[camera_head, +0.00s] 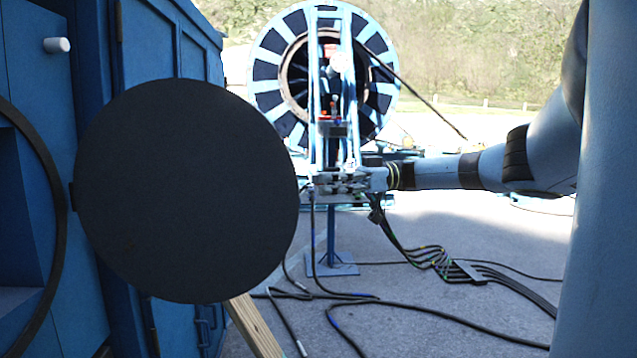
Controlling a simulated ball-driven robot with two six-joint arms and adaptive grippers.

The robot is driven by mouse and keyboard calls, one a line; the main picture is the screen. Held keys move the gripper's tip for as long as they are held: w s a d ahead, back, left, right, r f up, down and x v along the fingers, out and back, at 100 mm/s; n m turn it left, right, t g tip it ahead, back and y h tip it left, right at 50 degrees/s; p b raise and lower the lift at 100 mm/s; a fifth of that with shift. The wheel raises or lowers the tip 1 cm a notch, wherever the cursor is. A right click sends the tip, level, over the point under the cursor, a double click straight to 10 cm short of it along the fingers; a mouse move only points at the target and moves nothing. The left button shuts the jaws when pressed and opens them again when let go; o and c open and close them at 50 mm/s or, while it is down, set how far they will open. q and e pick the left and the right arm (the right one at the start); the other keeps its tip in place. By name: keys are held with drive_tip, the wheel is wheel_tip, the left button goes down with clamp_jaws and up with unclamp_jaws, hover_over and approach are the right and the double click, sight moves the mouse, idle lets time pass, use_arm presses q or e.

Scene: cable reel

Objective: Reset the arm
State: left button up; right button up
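My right arm comes in from the right edge. It reaches level toward the middle of the picture, in front of the cable reel (266,70). My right gripper (340,183) is at its end, by the blue post and the upright bars before the reel. Its fingers are small and blend with the metal parts there, so I cannot tell whether it is open or shut. I see nothing clearly held in it. My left gripper is not in view.
Blue cabinets (150,40) line the left side. A large dark disc blocks part of the view; I cannot tell if it is mine. A wooden bar (254,328) shows below it. Black cables (420,313) cross the grey ground.

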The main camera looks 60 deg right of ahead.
idle(0.4)
drive_tip(key=s+a+f+m+t+h, duration=0.1)
drive_tip(key=s+a+f+m+h, duration=0.35)
drive_tip(key=f, duration=1.05)
drive_tip(key=s+a+f+m+t+h, duration=0.1)
drive_tip(key=s+a+f+m+h, duration=0.3)
drive_tip(key=f, duration=1.1)
drive_tip(key=s+a+f+m+t+h, duration=0.1)
drive_tip(key=s+a+f+m+h, duration=0.35)
drive_tip(key=f, duration=1.05)
drive_tip(key=s+a+f+g+h, duration=0.1)
drive_tip(key=s+a+f+g, duration=0.7)
drive_tip(key=s+a+f, duration=0.9)
drive_tip(key=s+f+n+g, duration=0.3)
drive_tip(key=s+g, duration=0.3)
drive_tip(key=s, duration=0.4)
drive_tip(key=shift+s+a+f+h, duration=0.35)
drive_tip(key=shift+a+f, duration=0.1)
drive_tip(key=shift+f, duration=0.25)
